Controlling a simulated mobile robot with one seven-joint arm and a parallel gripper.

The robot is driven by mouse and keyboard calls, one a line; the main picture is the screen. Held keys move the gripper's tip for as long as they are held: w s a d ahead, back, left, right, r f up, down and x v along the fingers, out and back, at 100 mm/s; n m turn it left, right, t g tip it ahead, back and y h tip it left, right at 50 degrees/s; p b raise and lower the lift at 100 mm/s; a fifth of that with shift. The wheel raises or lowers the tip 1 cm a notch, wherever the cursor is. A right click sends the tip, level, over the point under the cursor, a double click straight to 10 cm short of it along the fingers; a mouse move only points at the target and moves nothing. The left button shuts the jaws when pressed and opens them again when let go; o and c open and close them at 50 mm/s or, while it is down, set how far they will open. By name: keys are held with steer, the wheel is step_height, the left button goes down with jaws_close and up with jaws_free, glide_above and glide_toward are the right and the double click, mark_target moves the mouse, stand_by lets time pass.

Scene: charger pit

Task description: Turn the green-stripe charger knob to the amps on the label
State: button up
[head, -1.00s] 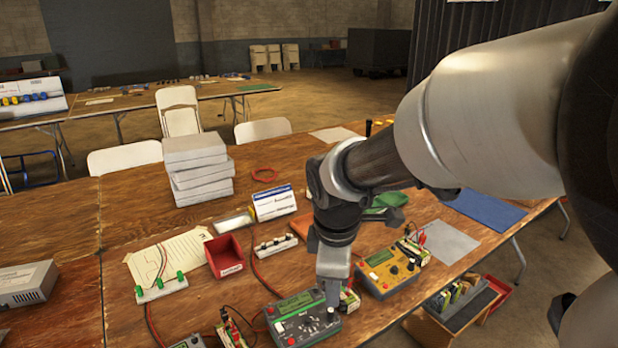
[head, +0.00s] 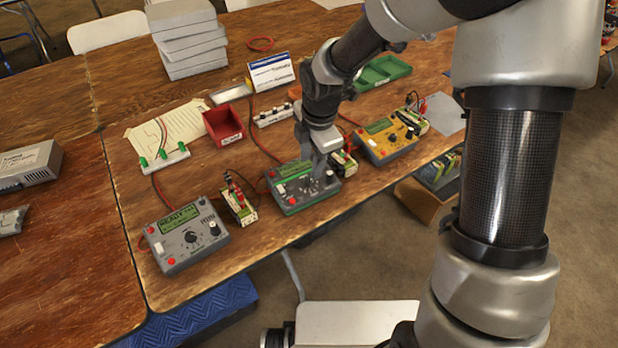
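The green-stripe charger (head: 287,203) is a grey box with a green stripe and a green screen, near the table's front edge. My gripper (head: 319,180) points down at its front panel, right over the knob area. The fingers hide the knob, so its setting cannot be read. I cannot tell whether the fingers are closed on the knob or only close to it. Battery packs with small labels stand beside the charger, one at left (head: 240,205) and one at right (head: 343,163). Their print is too small to read.
A grey charger (head: 190,238) reading READY stands at left and a yellow charger (head: 385,140) at right. Red cables run between things. A red bin (head: 222,124), a green tray (head: 383,73) and stacked grey boxes (head: 190,40) lie behind. Bare wood (head: 60,250) shows at left.

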mark_target(308, 180)
steer(key=f, duration=0.4)
steer(key=w+f+b, duration=0.1)
steer(key=f, duration=0.1)
steer(key=shift+a+f, duration=0.3)
steer(key=shift+f, duration=0.1)
jaws_close()
